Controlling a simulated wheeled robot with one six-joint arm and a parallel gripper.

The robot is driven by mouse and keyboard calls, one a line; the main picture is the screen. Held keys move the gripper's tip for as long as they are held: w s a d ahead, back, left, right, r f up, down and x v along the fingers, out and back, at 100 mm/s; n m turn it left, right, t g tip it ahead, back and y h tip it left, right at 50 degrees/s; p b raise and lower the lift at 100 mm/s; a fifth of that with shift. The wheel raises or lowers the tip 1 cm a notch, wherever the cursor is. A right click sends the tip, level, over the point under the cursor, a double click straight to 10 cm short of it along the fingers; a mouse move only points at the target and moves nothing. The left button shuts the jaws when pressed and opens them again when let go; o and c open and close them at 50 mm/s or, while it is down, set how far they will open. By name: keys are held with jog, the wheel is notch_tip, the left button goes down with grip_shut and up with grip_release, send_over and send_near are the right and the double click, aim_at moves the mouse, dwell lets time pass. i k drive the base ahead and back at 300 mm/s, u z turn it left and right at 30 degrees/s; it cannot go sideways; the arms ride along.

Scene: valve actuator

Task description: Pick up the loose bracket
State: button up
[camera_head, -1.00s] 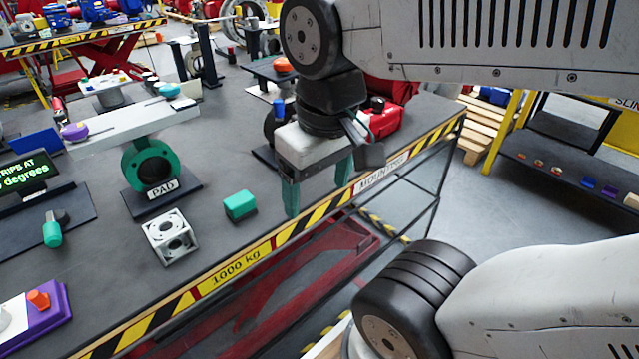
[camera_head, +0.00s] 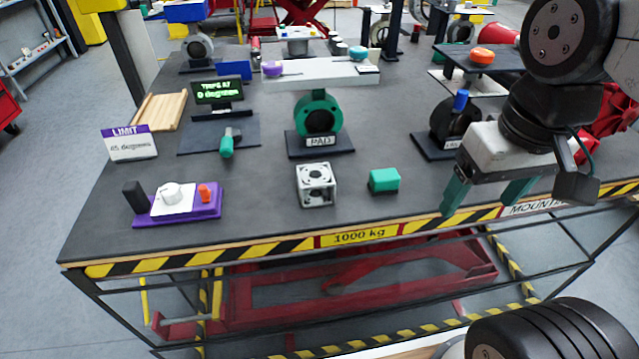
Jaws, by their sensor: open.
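The loose bracket looks to be the silver-white open cube frame with round holes (camera_head: 317,185), standing on the dark table top (camera_head: 262,218) near its front edge. My gripper (camera_head: 482,199) has two green fingers. They are apart with nothing between them. It hangs near the table's front edge, well to the right of the bracket and not touching it. A small green block (camera_head: 384,180) lies between the bracket and my gripper. Behind the bracket stands a green ring-shaped mount labelled PAD (camera_head: 319,116).
A purple base with a white knob and orange button (camera_head: 180,203) sits front left. A LIMIT sign (camera_head: 129,143), a display (camera_head: 218,91) and a green-handled lever (camera_head: 227,143) stand behind it. A black mount with a blue peg (camera_head: 455,122) is close behind my gripper. Table before the bracket is clear.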

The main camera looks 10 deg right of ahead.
aim_at(326, 180)
jog(key=z, duration=2.45)
jog(key=k, duration=1.35)
jog(key=u, duration=0.8)
